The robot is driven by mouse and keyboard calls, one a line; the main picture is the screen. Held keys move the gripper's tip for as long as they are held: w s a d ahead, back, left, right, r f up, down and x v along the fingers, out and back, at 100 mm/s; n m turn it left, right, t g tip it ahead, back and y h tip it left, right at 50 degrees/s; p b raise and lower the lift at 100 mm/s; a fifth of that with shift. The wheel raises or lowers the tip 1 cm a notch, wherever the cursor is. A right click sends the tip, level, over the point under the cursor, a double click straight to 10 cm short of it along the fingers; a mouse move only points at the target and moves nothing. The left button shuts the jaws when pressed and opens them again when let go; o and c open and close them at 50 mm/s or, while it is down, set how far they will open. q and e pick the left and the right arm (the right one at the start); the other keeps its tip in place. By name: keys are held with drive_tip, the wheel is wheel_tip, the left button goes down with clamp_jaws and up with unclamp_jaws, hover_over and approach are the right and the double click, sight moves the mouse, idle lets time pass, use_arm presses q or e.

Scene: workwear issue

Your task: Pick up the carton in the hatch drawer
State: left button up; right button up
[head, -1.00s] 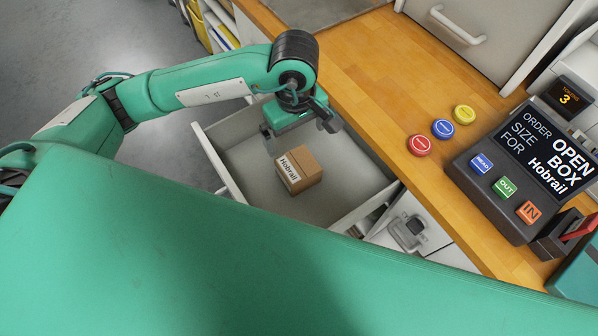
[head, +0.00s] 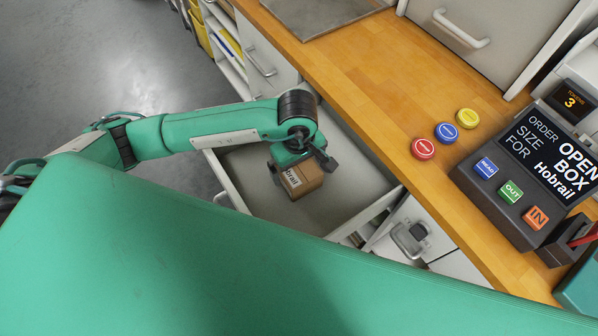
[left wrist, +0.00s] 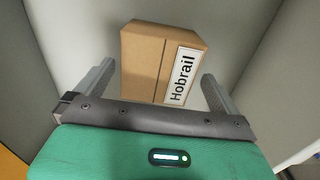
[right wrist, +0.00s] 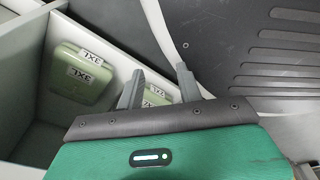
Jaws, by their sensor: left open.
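The carton (head: 303,180) is a small brown box with a white "Hobrail" label. It sits in the open grey hatch drawer (head: 262,205) under the counter. My left gripper (head: 302,160) is down in the drawer, over the carton, and hides part of it. In the left wrist view my left gripper (left wrist: 158,72) is open, with the carton (left wrist: 145,62) between and beyond its fingertips; I cannot tell whether they touch it. My right gripper (right wrist: 160,70) shows only in the right wrist view, its fingers apart with no held object visible.
Drawer walls stand close around my left gripper. The wooden counter (head: 360,75) carries red (head: 423,149), blue (head: 447,133) and yellow (head: 467,118) buttons and an order panel (head: 515,190). Near my right gripper are green packs (right wrist: 82,78) in a bin and a dark ribbed surface (right wrist: 270,50).

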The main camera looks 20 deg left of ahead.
sight(299, 168)
use_arm(q)
wheel_tip(299, 168, down, 4)
drive_tip(key=shift+d+f+p, duration=0.1)
drive_tip(key=shift+p, duration=0.2)
drive_tip(key=c, duration=0.9)
drive_tip(key=shift+w, duration=0.1)
drive_tip(key=shift+c, duration=0.7)
use_arm(e)
drive_tip(key=shift+s+a, duration=0.1)
drive_tip(key=shift+s, duration=0.6)
